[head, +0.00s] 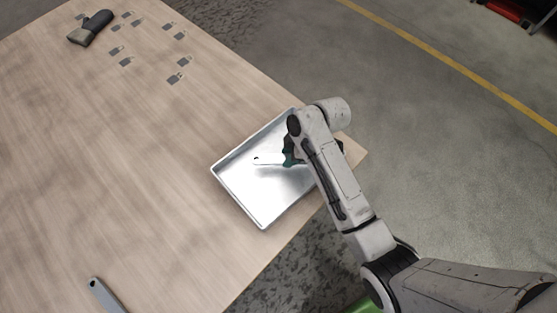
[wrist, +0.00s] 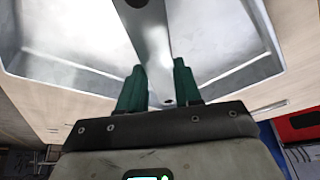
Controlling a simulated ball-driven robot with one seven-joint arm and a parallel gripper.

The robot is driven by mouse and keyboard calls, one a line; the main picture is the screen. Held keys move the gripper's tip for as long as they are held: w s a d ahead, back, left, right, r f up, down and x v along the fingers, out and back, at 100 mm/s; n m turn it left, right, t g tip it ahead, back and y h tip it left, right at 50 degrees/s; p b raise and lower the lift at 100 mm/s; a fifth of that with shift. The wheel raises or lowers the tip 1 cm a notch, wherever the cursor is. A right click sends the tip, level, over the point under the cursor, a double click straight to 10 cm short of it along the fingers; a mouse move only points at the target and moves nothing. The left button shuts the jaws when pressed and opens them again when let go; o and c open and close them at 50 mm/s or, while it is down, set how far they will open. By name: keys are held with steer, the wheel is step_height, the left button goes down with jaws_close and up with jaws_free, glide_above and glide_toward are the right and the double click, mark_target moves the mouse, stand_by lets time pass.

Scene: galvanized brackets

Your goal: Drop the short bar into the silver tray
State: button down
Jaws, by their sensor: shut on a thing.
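The short bar (head: 268,161) is a pale metal strip with a hole near its end, and it points left from my gripper over the silver tray. My gripper (head: 291,152) has green fingers and is shut on the bar. In the wrist view the bar (wrist: 150,30) runs between the fingers (wrist: 159,68), with a hole at each end. The silver tray (head: 237,199) is a shallow rectangular pan near the table's corner; its floor and walls also show in the wrist view (wrist: 60,58). My arm hides the tray's right part. The bar's exact height above the tray floor is hard to tell.
The wooden table (head: 100,160) is mostly clear left of the tray. Several small grey brackets (head: 176,78) and a dark, grey-ended object (head: 92,27) lie at the back. A grey bar (head: 105,294) lies at the front left. The table's edge is close to the tray.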

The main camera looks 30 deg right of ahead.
steer(key=c, duration=0.7)
jaws_free()
steer(key=v, duration=1.1)
steer(key=shift+f, duration=0.1)
steer(key=s+d+f+m+h, duration=0.1)
steer(key=s+f+m+h, duration=0.1)
steer(key=s+m, duration=0.4)
steer(key=s+d+f+m+g+h, duration=0.1)
steer(key=s+m, duration=0.6)
steer(key=s, duration=0.7)
steer(key=shift+s+d+f+h, duration=0.35)
steer(key=shift+d+f+h, duration=0.05)
steer(key=shift+d+h, duration=0.25)
